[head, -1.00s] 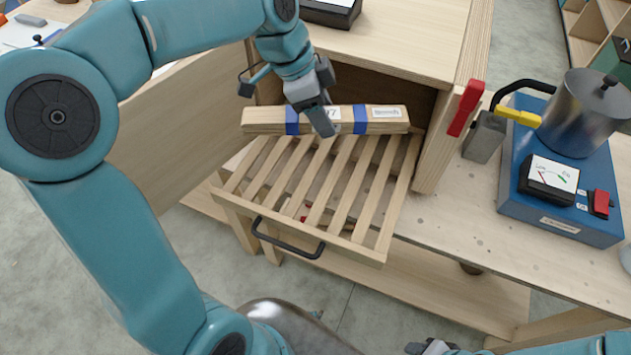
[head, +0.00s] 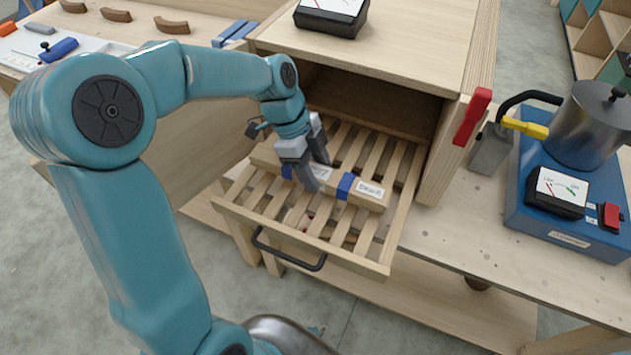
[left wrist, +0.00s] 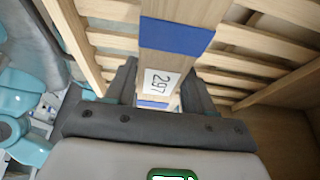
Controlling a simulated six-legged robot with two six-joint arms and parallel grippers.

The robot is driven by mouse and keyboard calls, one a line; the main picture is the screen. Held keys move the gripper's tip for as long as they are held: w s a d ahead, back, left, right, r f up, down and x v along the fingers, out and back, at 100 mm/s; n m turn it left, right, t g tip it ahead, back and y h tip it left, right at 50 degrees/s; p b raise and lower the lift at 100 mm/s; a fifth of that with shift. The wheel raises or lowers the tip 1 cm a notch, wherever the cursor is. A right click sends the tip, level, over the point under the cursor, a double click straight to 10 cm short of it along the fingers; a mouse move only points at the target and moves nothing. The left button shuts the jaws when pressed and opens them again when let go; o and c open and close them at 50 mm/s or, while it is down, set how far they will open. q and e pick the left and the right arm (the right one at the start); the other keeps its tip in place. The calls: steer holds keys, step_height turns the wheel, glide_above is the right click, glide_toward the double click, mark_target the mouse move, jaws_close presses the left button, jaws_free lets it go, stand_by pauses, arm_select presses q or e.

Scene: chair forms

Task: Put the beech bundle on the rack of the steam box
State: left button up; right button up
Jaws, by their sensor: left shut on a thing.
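The beech bundle (head: 345,187), pale wood strips with blue bands and white labels, is over the slatted rack (head: 313,243) of the steam box (head: 400,45). It lies at a slant to the slats. My left gripper (head: 317,172) is shut on the bundle near its middle. In the left wrist view the bundle (left wrist: 180,62) runs between the fingers, with its number label facing up. Whether it touches the slats or is slightly above them I cannot tell. The rack is pulled out by its black-handled front, and the box is open. My right gripper is not in view.
The open door panel (head: 180,155) stands left of the rack. A red lever (head: 472,117) is at the box's right edge. A blue boiler unit (head: 560,225) with a metal pot stands on the bench at right. A meter (head: 332,14) sits on top of the box.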

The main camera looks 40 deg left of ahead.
arm_select(q)
step_height(320, 180, down, 4)
steer(key=shift+d+r, duration=0.1)
steer(key=shift+f, duration=0.3)
steer(key=o, duration=1.3)
steer(key=shift+r, duration=0.1)
steer(key=v, duration=1.1)
steer(key=shift+r, duration=0.1)
steer(key=shift+s+r, duration=0.15)
steer(key=shift+r, duration=0.2)
